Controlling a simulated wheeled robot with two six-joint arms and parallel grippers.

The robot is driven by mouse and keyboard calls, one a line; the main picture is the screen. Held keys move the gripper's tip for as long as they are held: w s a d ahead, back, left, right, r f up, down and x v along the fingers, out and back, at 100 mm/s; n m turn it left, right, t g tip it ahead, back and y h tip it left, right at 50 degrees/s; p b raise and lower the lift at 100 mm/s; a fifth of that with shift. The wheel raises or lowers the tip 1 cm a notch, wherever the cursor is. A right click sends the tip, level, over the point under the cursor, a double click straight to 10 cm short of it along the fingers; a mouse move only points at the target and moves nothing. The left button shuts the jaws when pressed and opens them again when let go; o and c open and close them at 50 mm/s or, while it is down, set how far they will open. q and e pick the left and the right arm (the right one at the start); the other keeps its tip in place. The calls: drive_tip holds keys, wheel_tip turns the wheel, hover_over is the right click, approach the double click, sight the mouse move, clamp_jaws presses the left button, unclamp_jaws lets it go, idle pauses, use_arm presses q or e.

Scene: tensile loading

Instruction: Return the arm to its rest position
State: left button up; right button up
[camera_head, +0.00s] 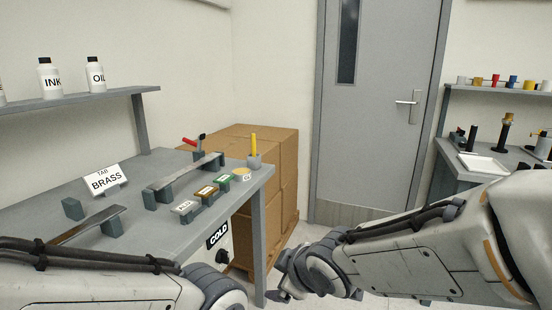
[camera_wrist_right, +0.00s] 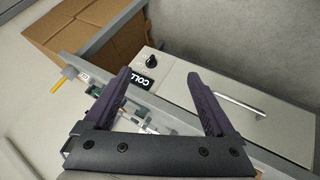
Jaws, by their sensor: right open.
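My right arm (camera_head: 400,255) reaches in from the right in the head view, low over the floor in front of the door. Its gripper end (camera_head: 285,285) is at the bottom middle, off the right edge of the grey bench (camera_head: 255,195). In the right wrist view my right gripper (camera_wrist_right: 165,95) is open, with nothing between its two dark fingers. Below the fingers that view shows the bench edge and the white cabinet marked COLD (camera_wrist_right: 190,75). My left arm (camera_head: 80,285) shows at the lower left of the head view; its gripper is out of frame.
The bench holds a BRASS sign (camera_head: 106,180), metal strips on blocks, small labelled blocks (camera_head: 187,208) and a cup with a yellow stick (camera_head: 254,160). Cardboard boxes (camera_head: 265,145) stand behind it. A second bench with a white tray (camera_head: 482,164) is at right. A grey door (camera_head: 385,120) is between.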

use_arm(q)
wheel_tip(320, 180, up, 18)
drive_tip(key=p, duration=1.5)
drive_tip(key=shift+f, duration=0.2)
use_arm(e)
drive_tip(key=s+d+r+m+g+h, duration=0.1)
drive_tip(key=s+r+m+g, duration=0.2)
drive_tip(key=s+r, duration=0.3)
drive_tip(key=s+d+r+m+g+h, duration=0.1)
drive_tip(key=s+r, duration=0.5)
drive_tip(key=s, duration=0.8)
drive_tip(key=d+m+g, duration=0.1)
drive_tip(key=m+g, duration=0.1)
drive_tip(key=g, duration=0.1)
drive_tip(key=shift+s+d+r+g+h, duration=0.2)
drive_tip(key=shift+s+d+g+h, duration=0.1)
drive_tip(key=shift+s+g, duration=0.1)
drive_tip(key=shift+w, duration=0.1)
